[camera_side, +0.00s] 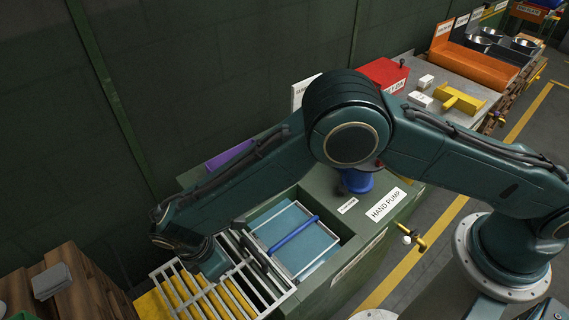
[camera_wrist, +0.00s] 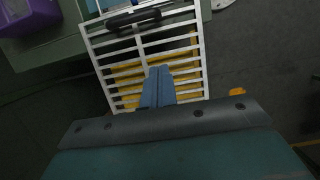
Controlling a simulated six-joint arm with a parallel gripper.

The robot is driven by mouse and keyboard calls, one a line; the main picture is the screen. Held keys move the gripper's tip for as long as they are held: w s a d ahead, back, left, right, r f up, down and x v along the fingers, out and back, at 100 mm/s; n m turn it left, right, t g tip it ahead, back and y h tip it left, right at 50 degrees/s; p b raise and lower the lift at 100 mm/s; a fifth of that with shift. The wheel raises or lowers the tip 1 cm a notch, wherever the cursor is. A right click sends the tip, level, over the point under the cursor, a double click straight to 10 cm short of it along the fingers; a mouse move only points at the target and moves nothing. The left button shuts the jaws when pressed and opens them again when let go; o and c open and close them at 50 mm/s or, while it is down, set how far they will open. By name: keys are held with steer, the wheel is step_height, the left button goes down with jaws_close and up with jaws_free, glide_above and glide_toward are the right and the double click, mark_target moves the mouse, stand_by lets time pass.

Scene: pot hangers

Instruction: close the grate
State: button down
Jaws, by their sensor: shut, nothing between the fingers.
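The grate (camera_side: 237,297) is a white barred frame, swung out beyond the left end of the green bench in the side view. It also shows in the wrist view (camera_wrist: 203,60), with a black handle (camera_wrist: 133,18) near its top edge. My gripper (camera_wrist: 158,74) is shut and empty, its blue fingers over the bars in the middle of the grate. I cannot tell whether they touch the bars. In the side view my wrist is over the grate's left part and hides some of it; the fingertips are not clear there.
A recess with a blue panel, white frame and blue bar (camera_side: 294,235) lies in the bench right of the grate. Yellow slats show under the grate. A blue hand pump (camera_side: 356,181) and a purple box (camera_wrist: 28,17) stand nearby. A dark wall runs behind; wooden crates stand at left.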

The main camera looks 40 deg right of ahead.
steer(key=shift+f, duration=0.15)
glide_toward(257, 275)
steer(key=shift+a+f, duration=0.65)
steer(key=shift+a, duration=0.2)
steer(key=shift+d+f, duration=0.25)
steer(key=shift+d, duration=0.35)
steer(key=shift+d+f, duration=0.25)
steer(key=shift+d, duration=0.3)
steer(key=shift+d+f, duration=0.15)
steer(key=shift+d, duration=0.75)
steer(key=shift+d, duration=0.15)
steer(key=d, duration=2.6)
steer(key=shift+d, duration=0.2)
